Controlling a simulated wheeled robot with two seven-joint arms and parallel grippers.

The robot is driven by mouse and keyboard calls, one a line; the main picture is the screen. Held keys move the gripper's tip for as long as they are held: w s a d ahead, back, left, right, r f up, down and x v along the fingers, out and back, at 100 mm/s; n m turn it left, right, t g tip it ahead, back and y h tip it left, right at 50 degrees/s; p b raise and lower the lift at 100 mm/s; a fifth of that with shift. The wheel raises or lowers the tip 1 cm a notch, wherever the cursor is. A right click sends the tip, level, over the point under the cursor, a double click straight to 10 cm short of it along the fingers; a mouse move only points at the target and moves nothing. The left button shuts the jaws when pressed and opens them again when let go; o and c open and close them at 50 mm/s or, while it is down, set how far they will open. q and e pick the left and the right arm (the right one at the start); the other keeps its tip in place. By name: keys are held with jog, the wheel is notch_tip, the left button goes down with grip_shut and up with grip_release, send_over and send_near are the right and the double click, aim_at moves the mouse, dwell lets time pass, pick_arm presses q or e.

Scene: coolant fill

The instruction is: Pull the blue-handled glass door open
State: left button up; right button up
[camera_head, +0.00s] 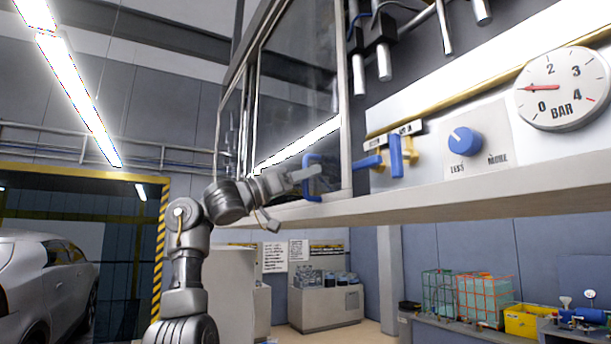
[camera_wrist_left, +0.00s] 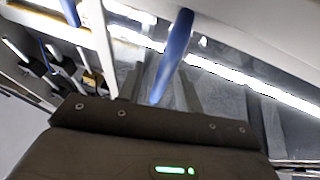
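The glass door (camera_head: 297,90) is a dark pane in a pale frame at the upper middle of the head view. It looks closed, with no clear gap at its edge. Its blue handle (camera_head: 309,176) is an upright bar near the door's lower right corner. My left gripper (camera_head: 306,175) reaches it from the left, with its fingers at the handle. In the left wrist view the blue handle (camera_wrist_left: 176,52) runs down between the two fingers (camera_wrist_left: 162,92), which look apart with space beside the bar. The palm hides the handle's lower end. My right gripper is not in view.
Right of the door are a blue lever (camera_head: 396,156), a blue knob (camera_head: 465,141) and a pressure dial (camera_head: 563,88). Metal nozzles (camera_head: 384,62) hang above. A pale ledge (camera_head: 450,192) runs below. A car (camera_head: 45,285) stands at far left.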

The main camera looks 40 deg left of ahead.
pick_arm(q)
jog(key=shift+s+a+f+y+b, duration=0.15)
jog(key=shift+s+f+y+b, duration=0.05)
jog(key=shift+s+y+b, duration=0.1)
jog(key=b+v, duration=0.5)
jog(key=v, duration=0.5)
jog(key=shift+a, duration=0.1)
